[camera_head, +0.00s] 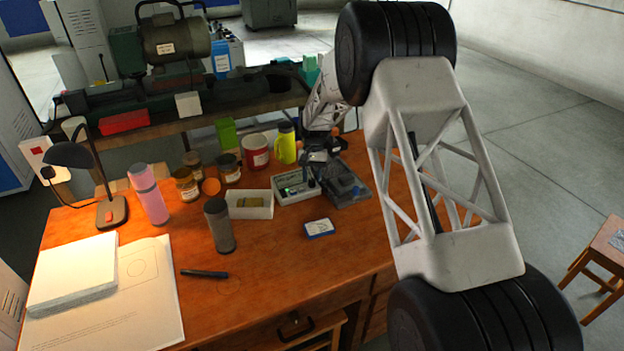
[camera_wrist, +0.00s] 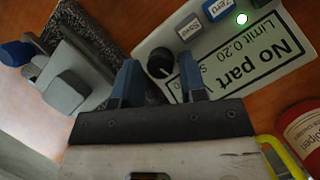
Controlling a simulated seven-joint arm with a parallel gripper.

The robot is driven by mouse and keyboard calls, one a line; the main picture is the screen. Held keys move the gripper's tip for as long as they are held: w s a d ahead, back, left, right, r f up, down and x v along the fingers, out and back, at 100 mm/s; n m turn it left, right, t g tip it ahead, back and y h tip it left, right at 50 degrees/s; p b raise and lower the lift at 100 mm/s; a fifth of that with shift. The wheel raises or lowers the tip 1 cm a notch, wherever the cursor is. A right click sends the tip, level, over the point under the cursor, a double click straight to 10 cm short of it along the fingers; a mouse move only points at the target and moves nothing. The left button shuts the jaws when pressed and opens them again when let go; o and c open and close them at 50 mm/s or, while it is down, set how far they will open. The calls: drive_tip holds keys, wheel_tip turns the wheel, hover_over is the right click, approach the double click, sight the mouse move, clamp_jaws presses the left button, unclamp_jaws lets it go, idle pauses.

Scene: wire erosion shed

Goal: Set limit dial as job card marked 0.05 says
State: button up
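The limit dial (camera_wrist: 160,64) is a small black knob with a pale pointer mark on a light grey gauge box (camera_wrist: 150,40). Its display (camera_wrist: 250,55) reads "No part" and "Limit 0.20". The box (camera_head: 292,196) also shows in the head view. My gripper (camera_wrist: 158,62) is open, with one blue finger on each side of the knob; whether either touches it I cannot tell. It also shows in the head view (camera_head: 318,172) above the box. A small blue-edged white card or case (camera_head: 319,229) lies in front; its print is too small to read.
A dark measuring stand (camera_head: 348,190) is right of the box. A white tray (camera_head: 262,211), a red tin (camera_head: 256,151) and a yellow-green bottle (camera_head: 286,143) are close by. A grey cylinder (camera_head: 219,226) stands left. The front of the desk is fairly clear.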

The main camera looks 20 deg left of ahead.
drive_tip(key=shift+s+f, duration=0.15)
drive_tip(key=shift+f, duration=0.25)
drive_tip(key=c, duration=0.6)
drive_tip(key=shift+n, duration=0.4)
drive_tip(key=shift+n+t+h, duration=0.25)
drive_tip(key=shift+n+h, duration=0.25)
drive_tip(key=shift+n, duration=0.8)
drive_tip(key=shift+n+t+h, duration=0.25)
drive_tip(key=shift+n+h, duration=0.25)
drive_tip(key=shift+n, duration=0.8)
